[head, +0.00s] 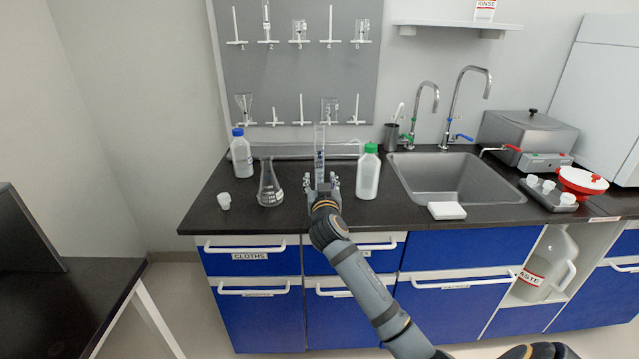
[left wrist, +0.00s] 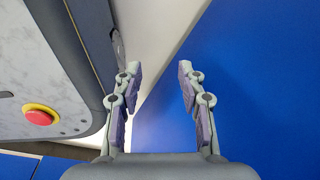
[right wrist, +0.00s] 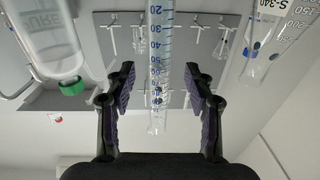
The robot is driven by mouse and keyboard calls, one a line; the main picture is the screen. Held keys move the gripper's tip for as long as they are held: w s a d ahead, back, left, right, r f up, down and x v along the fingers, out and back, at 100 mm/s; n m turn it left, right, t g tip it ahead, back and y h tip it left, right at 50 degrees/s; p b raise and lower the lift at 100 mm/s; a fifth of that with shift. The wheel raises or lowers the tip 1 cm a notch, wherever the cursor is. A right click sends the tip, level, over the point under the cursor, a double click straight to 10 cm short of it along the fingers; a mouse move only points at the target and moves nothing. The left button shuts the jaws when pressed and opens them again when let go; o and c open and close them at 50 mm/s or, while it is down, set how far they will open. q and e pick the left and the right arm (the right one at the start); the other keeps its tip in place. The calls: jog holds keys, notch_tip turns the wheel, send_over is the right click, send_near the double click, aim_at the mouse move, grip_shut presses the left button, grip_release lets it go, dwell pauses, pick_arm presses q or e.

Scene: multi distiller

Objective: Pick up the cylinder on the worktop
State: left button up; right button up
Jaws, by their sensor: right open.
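The cylinder (head: 319,150) is a clear graduated cylinder with blue markings, standing upright on the dark worktop (head: 240,207). In the right wrist view the cylinder (right wrist: 158,70) shows between the two fingers. My right gripper (head: 320,182) is open in front of it, with a finger to each side; the right wrist view shows the fingers (right wrist: 160,98) apart from the glass. The cylinder's lower part is hidden behind the gripper in the head view. My left gripper (left wrist: 158,75) is open and empty in the left wrist view, away from the worktop.
A conical flask (head: 270,188) and blue-capped bottle (head: 241,155) stand left of the cylinder. A green-capped bottle (head: 368,174) stands close on its right, before the sink (head: 450,177). A pegboard with glassware (head: 300,80) hangs behind.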

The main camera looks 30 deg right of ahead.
aim_at(320, 174)
jog(key=x, duration=0.4)
jog(key=shift+w+d, duration=0.25)
jog(key=shift+w, duration=0.1)
jog(key=shift+s+r, duration=0.1)
jog(key=shift+c, duration=0.9)
pick_arm(q)
jog(key=shift+w+d+r, duration=0.15)
jog(key=shift+w+r, duration=0.15)
jog(key=shift+w, duration=0.05)
pick_arm(e)
grip_shut()
